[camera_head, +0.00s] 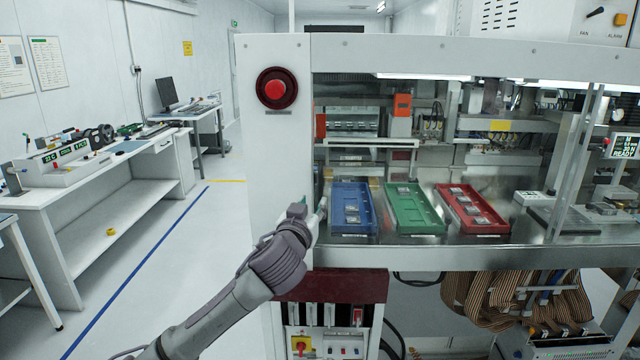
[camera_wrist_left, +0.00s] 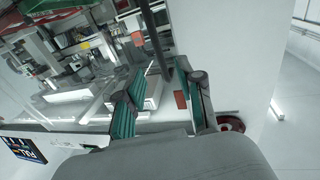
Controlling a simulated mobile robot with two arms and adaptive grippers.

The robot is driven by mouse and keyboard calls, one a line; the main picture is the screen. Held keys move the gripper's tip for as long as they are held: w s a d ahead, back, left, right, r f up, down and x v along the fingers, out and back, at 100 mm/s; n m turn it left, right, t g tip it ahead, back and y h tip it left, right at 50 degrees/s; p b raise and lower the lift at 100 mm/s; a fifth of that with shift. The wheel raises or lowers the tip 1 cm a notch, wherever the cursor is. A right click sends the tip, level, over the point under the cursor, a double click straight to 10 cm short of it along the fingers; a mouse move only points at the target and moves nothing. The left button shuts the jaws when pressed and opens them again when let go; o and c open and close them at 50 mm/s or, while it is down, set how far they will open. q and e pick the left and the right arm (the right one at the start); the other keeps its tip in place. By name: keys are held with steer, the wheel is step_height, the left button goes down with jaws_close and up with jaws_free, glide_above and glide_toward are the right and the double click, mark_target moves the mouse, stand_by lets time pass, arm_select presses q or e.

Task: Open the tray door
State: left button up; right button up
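The tray door is hard to make out in the head view. The open-looking or clear front of the white test handler (camera_head: 270,150) shows blue (camera_head: 337,215), green (camera_head: 415,212) and red (camera_head: 470,212) trays inside. My left gripper (camera_head: 318,207) is at the left edge of this front, beside the white post and left of the blue tray. In the left wrist view its two teal-padded fingers (camera_wrist_left: 160,92) stand apart. A dark slim bar (camera_wrist_left: 157,38) runs into the gap between them; I cannot tell whether they touch it. My right gripper is not in view.
A red emergency button (camera_head: 275,88) sits on the post above my left gripper. A control panel (camera_head: 318,345) is below. A white workbench (camera_head: 100,215) stands at the left, with clear floor between. A ribbon-cable bundle (camera_head: 480,295) hangs under the machine.

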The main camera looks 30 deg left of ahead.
mark_target(319, 191)
arm_select(q)
steer(key=p+x, duration=0.2)
steer(key=x, duration=0.5)
steer(key=shift+w+a+p, duration=0.1)
steer(key=shift+w+p, duration=0.1)
steer(key=shift+p, duration=0.2)
steer(key=shift+w+a+f, duration=0.1)
steer(key=shift+w+a, duration=0.05)
steer(key=shift+w, duration=0.3)
jaws_close()
